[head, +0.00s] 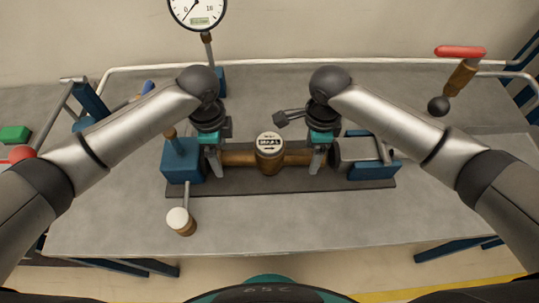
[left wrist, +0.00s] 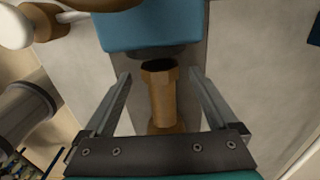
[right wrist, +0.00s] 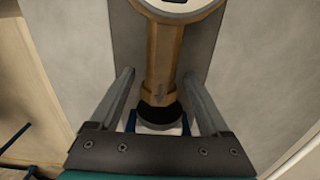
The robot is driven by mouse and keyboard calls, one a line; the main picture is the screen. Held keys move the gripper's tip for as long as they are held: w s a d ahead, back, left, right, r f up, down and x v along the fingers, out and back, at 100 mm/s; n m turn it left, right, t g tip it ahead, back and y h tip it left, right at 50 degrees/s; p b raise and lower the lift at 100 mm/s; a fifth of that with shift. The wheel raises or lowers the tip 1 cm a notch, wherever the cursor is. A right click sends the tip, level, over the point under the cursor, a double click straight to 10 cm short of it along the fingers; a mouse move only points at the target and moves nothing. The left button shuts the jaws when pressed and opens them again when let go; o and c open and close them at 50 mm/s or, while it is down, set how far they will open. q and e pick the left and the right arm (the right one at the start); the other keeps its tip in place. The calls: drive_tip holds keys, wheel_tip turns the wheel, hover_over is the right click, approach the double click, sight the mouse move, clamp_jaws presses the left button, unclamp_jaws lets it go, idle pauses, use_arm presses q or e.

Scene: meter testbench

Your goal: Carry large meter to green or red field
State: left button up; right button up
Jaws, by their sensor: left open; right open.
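The large meter (head: 270,158) is a brass body with a round white dial. It lies level in the test bench between a blue clamp block (head: 182,160) on the left and a grey clamp cylinder (head: 357,150) on the right. My left gripper (head: 214,165) is open, with its fingers on either side of the meter's left pipe end (left wrist: 160,95). My right gripper (head: 318,163) is open, with its fingers on either side of the right pipe end (right wrist: 163,65). Gaps show between fingers and pipe in both wrist views.
A pressure gauge (head: 197,12) stands on a stem behind the bench. A red-handled valve (head: 460,52) is at the back right. A white-knobbed lever (head: 179,219) stands at the front left. The table (head: 330,220) is clear in front.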

use_arm(q)
drive_tip(key=shift+f, duration=1.1)
use_arm(e)
drive_tip(key=shift+f, duration=1.05)
use_arm(q)
drive_tip(key=shift+c, duration=0.4)
use_arm(e)
drive_tip(key=shift+c, duration=0.3)
use_arm(q)
drive_tip(key=c, duration=1.2)
use_arm(e)
clamp_jaws()
use_arm(q)
clamp_jaws()
drive_tip(key=shift+w+r, duration=0.1)
drive_tip(key=shift+r, duration=0.05)
use_arm(e)
drive_tip(key=shift+w+r, duration=0.1)
